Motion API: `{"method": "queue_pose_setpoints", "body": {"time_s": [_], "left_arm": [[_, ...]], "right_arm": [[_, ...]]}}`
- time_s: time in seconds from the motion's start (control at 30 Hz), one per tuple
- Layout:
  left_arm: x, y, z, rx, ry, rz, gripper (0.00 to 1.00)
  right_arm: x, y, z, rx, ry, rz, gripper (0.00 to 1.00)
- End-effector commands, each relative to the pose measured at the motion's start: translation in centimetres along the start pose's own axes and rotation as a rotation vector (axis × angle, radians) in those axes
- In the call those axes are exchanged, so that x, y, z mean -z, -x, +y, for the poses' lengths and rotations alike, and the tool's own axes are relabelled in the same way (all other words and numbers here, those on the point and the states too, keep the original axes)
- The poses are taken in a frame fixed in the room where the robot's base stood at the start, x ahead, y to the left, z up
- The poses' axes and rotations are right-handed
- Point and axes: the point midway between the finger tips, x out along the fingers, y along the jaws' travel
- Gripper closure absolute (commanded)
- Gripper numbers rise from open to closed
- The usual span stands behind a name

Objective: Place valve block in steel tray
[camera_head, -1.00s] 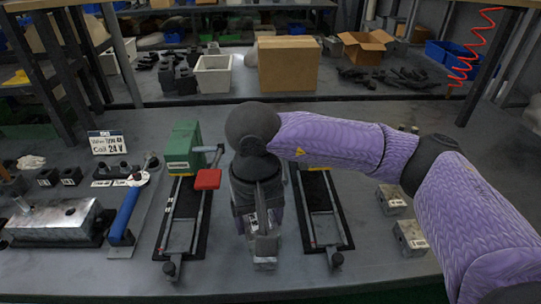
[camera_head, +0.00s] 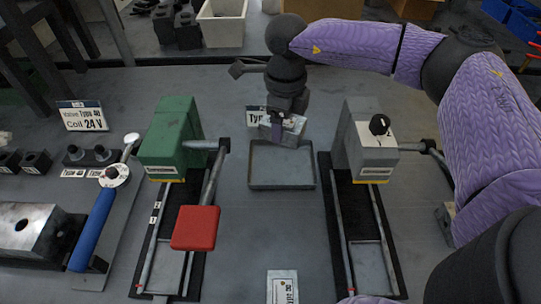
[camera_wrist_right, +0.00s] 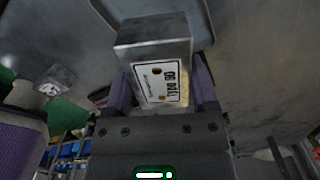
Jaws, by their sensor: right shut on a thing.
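My right gripper (camera_head: 280,138) reaches down at the far side of the work area and is shut on a metal valve block (camera_head: 292,124). In the right wrist view the grey valve block (camera_wrist_right: 153,45) with a white printed label sits between the fingers of the right gripper (camera_wrist_right: 163,95). The shallow grey steel tray (camera_head: 282,184) lies on the table between the two clamp fixtures. The block appears at or above the tray's far edge; the height gap is hard to tell. My left gripper is not in view.
A green fixture (camera_head: 172,140) with a red pad (camera_head: 195,228) stands left of the tray. A grey fixture (camera_head: 364,145) with a black knob stands to its right. A labelled piece (camera_head: 283,286) lies at the front. A blue-handled tool (camera_head: 92,230) lies at the left.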

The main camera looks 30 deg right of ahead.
Motion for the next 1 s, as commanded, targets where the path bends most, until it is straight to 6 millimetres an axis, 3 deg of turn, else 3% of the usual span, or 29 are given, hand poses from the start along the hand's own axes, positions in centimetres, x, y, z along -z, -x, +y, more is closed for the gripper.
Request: {"method": "queue_pose_setpoints", "body": {"time_s": [0.1,0.4,0.8,0.83,0.93,1.0], "left_arm": [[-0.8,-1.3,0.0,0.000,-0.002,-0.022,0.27],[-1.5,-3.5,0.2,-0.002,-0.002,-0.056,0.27],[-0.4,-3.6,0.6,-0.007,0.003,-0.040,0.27],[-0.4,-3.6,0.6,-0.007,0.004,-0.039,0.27],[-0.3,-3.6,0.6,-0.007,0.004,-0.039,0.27],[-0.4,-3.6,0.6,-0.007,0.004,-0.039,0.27]], "right_arm": [[0.1,-3.2,0.0,-0.002,-0.011,0.004,1.00],[0.1,-9.1,0.0,-0.002,-0.009,0.003,1.00],[0.1,-9.7,0.0,-0.001,-0.007,0.001,1.00],[0.1,-9.8,0.0,-0.001,-0.006,0.001,0.25],[0.1,-9.7,0.0,-0.001,-0.006,0.001,0.04],[0.1,-9.7,0.0,-0.001,-0.006,0.001,0.00]]}}
